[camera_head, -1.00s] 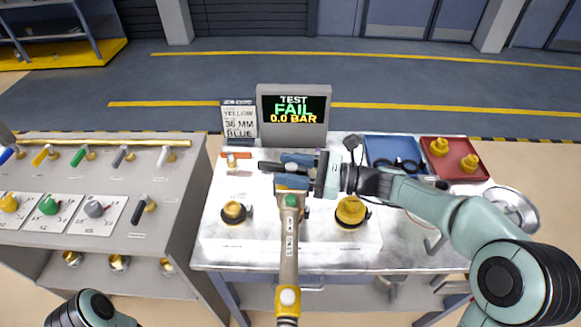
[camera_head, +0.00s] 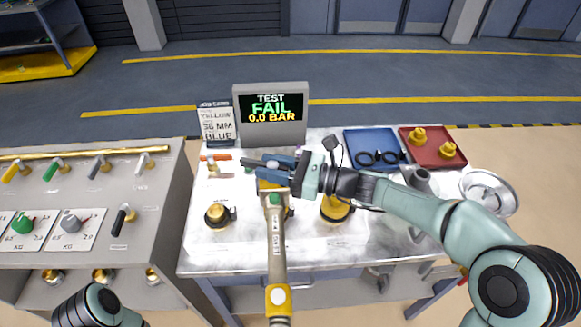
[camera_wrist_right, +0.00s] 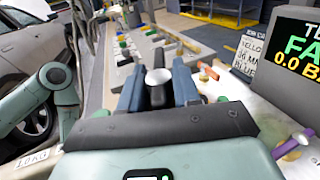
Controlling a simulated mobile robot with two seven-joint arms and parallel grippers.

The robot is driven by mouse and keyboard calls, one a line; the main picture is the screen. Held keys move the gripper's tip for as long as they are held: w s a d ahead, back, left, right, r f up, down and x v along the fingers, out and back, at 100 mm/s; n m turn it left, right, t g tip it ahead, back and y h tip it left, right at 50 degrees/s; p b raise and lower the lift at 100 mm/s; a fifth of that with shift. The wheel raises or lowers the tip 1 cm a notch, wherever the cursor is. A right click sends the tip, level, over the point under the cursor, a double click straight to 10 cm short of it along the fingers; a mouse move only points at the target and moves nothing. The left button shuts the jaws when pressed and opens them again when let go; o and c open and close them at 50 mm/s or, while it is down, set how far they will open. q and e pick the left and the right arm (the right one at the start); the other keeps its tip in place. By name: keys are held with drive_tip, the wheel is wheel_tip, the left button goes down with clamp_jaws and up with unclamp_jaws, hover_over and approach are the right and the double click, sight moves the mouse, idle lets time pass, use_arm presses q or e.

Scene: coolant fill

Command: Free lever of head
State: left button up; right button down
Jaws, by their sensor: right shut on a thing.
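The head with its long grey handle (camera_head: 276,245) stands at the front middle of the white bench in the head view. The handle has a green button near its top and a yellow band low down; a yellow part (camera_head: 265,186) shows at its upper end. My right gripper (camera_head: 263,167) is over that upper end and hides much of it. In the right wrist view its blue fingers (camera_wrist_right: 158,88) are shut on a dark lever (camera_wrist_right: 157,96) with a round grey end. My left gripper is out of view; only part of my left arm shows at lower left.
Gold fittings stand on the bench at left (camera_head: 217,213) and right (camera_head: 336,208) of the handle. Behind are a screen (camera_head: 270,112) reading "TEST FAIL 0.0 BAR" and a sign (camera_head: 217,124). Blue (camera_head: 372,142) and red (camera_head: 432,147) trays lie at back right. A valve panel (camera_head: 70,190) stands left.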

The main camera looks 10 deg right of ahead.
drive_tip(key=shift+f+m+t+h+b, duration=0.15)
drive_tip(key=shift+m+t+h+b, duration=0.15)
drive_tip(key=shift+m+t+b, duration=0.25)
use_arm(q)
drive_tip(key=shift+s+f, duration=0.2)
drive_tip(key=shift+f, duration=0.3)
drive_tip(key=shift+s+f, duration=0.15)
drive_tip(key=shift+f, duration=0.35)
use_arm(e)
drive_tip(key=c, duration=0.9)
unclamp_jaws()
drive_tip(key=shift+d, duration=0.1)
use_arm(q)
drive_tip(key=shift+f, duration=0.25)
use_arm(e)
drive_tip(key=v, duration=1.3)
drive_tip(key=shift+s, duration=0.25)
